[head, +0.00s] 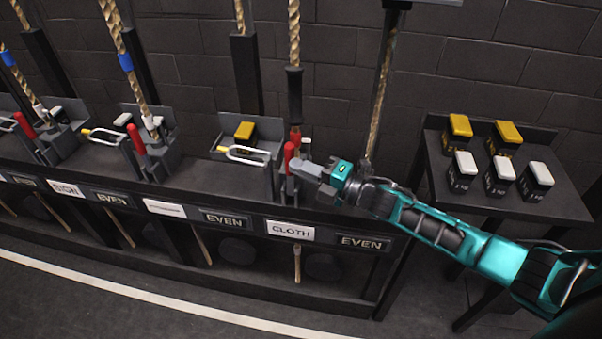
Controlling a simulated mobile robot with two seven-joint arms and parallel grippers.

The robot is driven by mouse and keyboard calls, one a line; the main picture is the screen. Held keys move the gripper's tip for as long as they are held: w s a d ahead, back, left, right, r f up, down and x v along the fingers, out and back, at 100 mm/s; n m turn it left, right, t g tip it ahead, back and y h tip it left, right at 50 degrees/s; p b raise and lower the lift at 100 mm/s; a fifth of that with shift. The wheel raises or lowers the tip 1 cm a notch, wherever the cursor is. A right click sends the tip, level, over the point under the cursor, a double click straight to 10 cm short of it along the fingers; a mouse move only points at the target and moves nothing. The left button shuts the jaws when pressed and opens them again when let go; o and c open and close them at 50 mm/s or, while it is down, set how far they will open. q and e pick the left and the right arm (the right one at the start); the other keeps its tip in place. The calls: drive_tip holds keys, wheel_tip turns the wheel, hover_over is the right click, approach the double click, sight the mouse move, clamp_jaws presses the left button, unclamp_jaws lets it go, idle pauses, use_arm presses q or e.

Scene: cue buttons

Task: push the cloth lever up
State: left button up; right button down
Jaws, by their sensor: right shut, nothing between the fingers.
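The cloth lever with a red handle (289,158) stands above the white CLOTH label (290,230) on the dark bench, in front of a rope. Its lower part is partly hidden by my right gripper. My right gripper (298,170) is shut and empty, with its fingertips right at the lever's red handle. I cannot tell if they touch it. My left gripper is not in view.
Other red levers (137,140) and ropes stand along the bench to the left. A white wire loop (246,155) is just left of the cloth lever. A side table (495,205) at right holds yellow-topped and white-topped blocks.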

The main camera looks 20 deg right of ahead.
drive_tip(key=shift+w+d+r, duration=0.1)
drive_tip(key=shift+w+d, duration=0.15)
drive_tip(key=shift+w, duration=0.05)
drive_tip(key=shift+w+d+r, duration=0.1)
idle(0.3)
